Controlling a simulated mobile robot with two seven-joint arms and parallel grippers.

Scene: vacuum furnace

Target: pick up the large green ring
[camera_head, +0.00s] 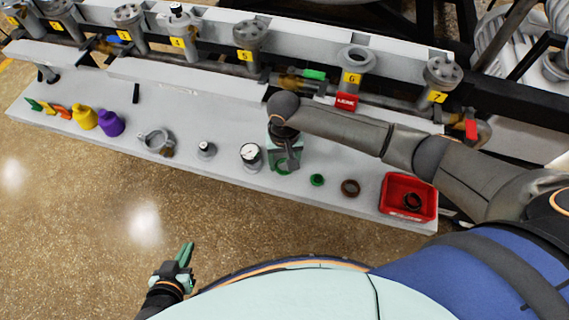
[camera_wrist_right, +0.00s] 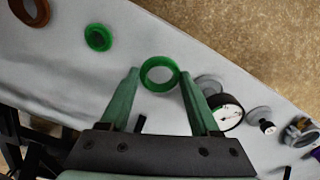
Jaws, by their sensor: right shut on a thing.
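The large green ring (camera_wrist_right: 159,61) sits between the two fingertips of my right gripper (camera_wrist_right: 158,74) in the right wrist view. The right gripper is shut on it. In the head view the ring (camera_head: 283,172) shows at the fingertips, over the front part of the grey bench; whether it touches the bench I cannot tell. A smaller green ring (camera_head: 317,180) lies to its right and also shows in the wrist view (camera_wrist_right: 90,39). My left gripper (camera_head: 187,251) is low in front of the bench, apart from everything; its finger gap is unclear.
A pressure gauge (camera_head: 250,153) stands just left of the ring. A brown ring (camera_head: 344,188) and a red bin (camera_head: 422,212) with a dark ring inside are to the right. Numbered valve posts and pipes line the bench's back. A grey clamp (camera_head: 152,138) lies further left.

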